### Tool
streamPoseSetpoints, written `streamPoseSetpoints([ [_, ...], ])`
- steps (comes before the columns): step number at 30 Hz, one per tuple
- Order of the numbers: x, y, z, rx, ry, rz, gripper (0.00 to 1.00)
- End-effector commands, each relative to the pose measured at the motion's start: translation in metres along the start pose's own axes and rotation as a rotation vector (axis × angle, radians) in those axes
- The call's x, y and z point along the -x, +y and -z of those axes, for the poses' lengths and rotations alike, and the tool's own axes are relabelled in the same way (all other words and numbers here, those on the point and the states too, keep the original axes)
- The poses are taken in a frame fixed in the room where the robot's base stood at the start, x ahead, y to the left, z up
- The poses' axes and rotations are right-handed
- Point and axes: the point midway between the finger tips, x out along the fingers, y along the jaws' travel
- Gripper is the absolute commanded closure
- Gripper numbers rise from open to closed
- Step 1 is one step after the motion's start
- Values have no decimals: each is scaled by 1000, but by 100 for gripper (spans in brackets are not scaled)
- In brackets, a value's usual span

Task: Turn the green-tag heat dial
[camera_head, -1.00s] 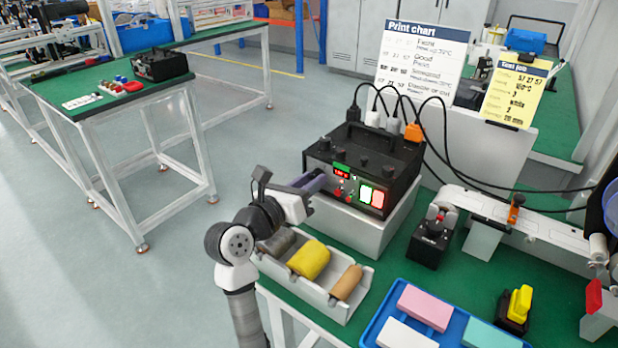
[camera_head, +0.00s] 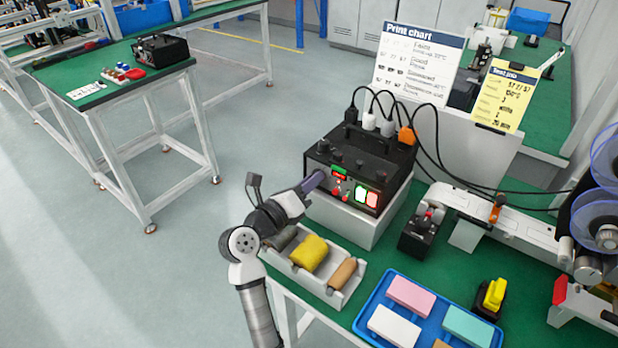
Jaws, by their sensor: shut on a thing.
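The black control box (camera_head: 362,155) stands on a white block at the near left of the green bench. Its front panel carries a green tag (camera_head: 311,169) above a small red display, red knobs and lit white and red switches. My gripper (camera_head: 317,180) comes in from the left with its purple fingers against the left part of this panel, just below the green tag. It is shut on the heat dial, which the fingers hide. The dial's pointer and setting cannot be seen.
A white tray of rollers (camera_head: 337,297) lies under my arm, close to the box. A blue tray (camera_head: 358,318) with coloured blocks and a small black device (camera_head: 416,238) stand to the right. Cables rise from plugs behind the box top. Open floor lies to the left.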

Motion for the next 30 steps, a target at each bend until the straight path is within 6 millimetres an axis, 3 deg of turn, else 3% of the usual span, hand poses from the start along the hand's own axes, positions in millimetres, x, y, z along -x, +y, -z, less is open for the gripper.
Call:
streamPoseSetpoints([
  [8,0,0,0,1,0,0,97],
  [9,0,0,0,1,0,0,71],
  [11,0,0,0,0,0,0,65],
  [22,7,1,0,-1,-1,-1,65],
  [30,59,3,2,-1,-3,-4,65],
])
